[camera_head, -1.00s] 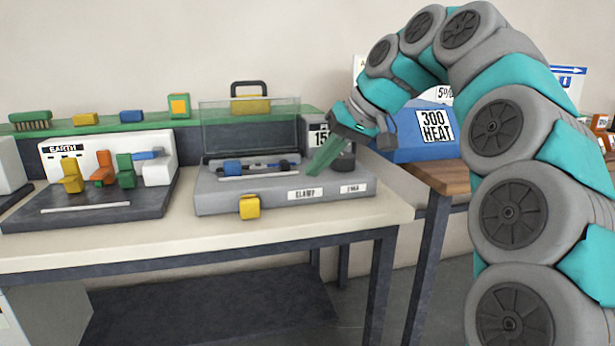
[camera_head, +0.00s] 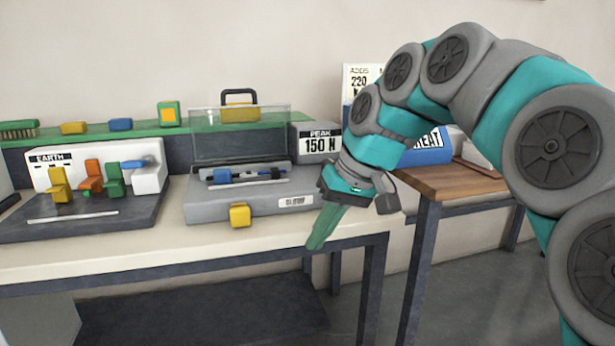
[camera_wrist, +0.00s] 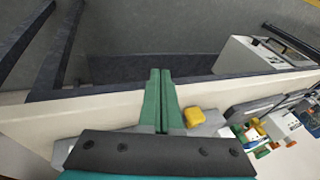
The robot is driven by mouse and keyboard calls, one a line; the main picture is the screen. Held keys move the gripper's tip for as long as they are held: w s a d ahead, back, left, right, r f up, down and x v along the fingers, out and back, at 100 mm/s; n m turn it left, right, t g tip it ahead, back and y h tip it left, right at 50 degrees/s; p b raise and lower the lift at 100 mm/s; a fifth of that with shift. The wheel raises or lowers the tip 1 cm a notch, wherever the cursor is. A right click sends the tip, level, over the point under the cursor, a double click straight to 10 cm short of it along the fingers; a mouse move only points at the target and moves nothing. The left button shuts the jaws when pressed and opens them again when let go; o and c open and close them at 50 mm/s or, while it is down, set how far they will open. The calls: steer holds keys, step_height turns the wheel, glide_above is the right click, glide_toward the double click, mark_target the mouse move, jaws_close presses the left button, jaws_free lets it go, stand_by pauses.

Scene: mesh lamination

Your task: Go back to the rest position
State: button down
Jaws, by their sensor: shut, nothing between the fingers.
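My gripper (camera_head: 318,240) has green fingers and hangs in front of the right end of the white-topped table (camera_head: 110,258), fingers pointing down and to the left. Its fingers lie side by side, shut and empty. In the wrist view my gripper (camera_wrist: 160,75) shows closed over the table's front edge. It is apart from the grey tester (camera_head: 250,204), which stands left of it with a clear lid and a yellow knob (camera_head: 240,215) on its front.
A dark fixture (camera_head: 90,215) with coloured clamps stands on the table's left. A green shelf (camera_head: 145,130) runs behind.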

steer(key=s+d+f+m+g+h, duration=0.1)
steer(key=s+d+f, duration=0.3)
steer(key=s+f, duration=0.3)
steer(key=s+d+f+m+g+h, duration=0.1)
steer(key=s+d+f, duration=0.3)
steer(key=s+f, duration=0.4)
steer(key=s+d+f+m+g+h, duration=0.1)
steer(key=s+d+f+h, duration=0.1)
steer(key=s+d+f, duration=0.3)
steer(key=s+f, duration=0.3)
steer(key=s, duration=0.4)
steer(key=shift+s+f+m+h, duration=0.15)
steer(key=shift+s+m+h, duration=0.2)
steer(key=shift+m+h, duration=0.05)
